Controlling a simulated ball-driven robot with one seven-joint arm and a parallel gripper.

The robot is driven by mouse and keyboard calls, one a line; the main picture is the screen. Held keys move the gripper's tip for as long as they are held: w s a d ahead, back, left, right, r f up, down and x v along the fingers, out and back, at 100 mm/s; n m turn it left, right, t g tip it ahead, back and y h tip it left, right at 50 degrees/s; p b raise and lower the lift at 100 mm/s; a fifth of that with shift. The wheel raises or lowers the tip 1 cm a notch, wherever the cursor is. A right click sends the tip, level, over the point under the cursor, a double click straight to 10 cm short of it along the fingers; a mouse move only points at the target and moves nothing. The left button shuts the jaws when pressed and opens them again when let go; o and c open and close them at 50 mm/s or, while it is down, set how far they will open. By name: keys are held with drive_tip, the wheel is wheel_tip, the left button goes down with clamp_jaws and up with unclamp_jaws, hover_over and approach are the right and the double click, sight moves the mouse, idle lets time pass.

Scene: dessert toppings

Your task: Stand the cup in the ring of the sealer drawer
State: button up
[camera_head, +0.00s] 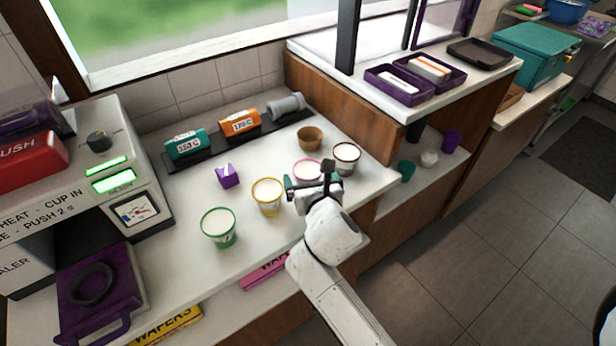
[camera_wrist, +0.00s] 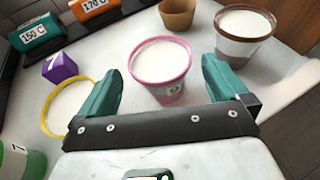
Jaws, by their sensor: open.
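Several white-filled cups with coloured rims stand upright on the counter. A pink-rimmed cup (camera_head: 307,171) is right in front of my gripper (camera_head: 314,190); in the wrist view this pink cup (camera_wrist: 160,72) stands between and just beyond the two teal fingers (camera_wrist: 162,85). My gripper is open and holds nothing. A yellow-rimmed cup (camera_head: 267,196), a green-rimmed cup (camera_head: 219,227) and a brown-rimmed cup (camera_head: 345,157) stand around it. The sealer (camera_head: 80,190) is at the left, with its purple drawer (camera_head: 120,297) pulled out; the dark ring (camera_head: 93,284) on the drawer is empty.
An empty tan cup (camera_head: 310,138) stands behind the pink cup. A purple numbered cube (camera_head: 227,176) is left of the yellow cup. Teal, orange and grey rolls (camera_head: 240,122) lie along the back wall. Counter between the green cup and the sealer is clear.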

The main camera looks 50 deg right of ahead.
sight(308, 171)
drive_tip(key=shift+x, duration=1.95)
drive_tip(key=shift+f, duration=0.1)
drive_tip(key=shift+c, duration=0.5)
drive_tip(key=c, duration=1)
drive_tip(key=shift+c, duration=0.2)
drive_tip(key=shift+r, duration=0.8)
drive_tip(key=s+a+r+p, duration=0.1)
drive_tip(key=s+a+r, duration=0.3)
drive_tip(key=s+r, duration=0.7)
drive_tip(key=s, duration=0.2)
drive_tip(key=shift+s+r, duration=0.3)
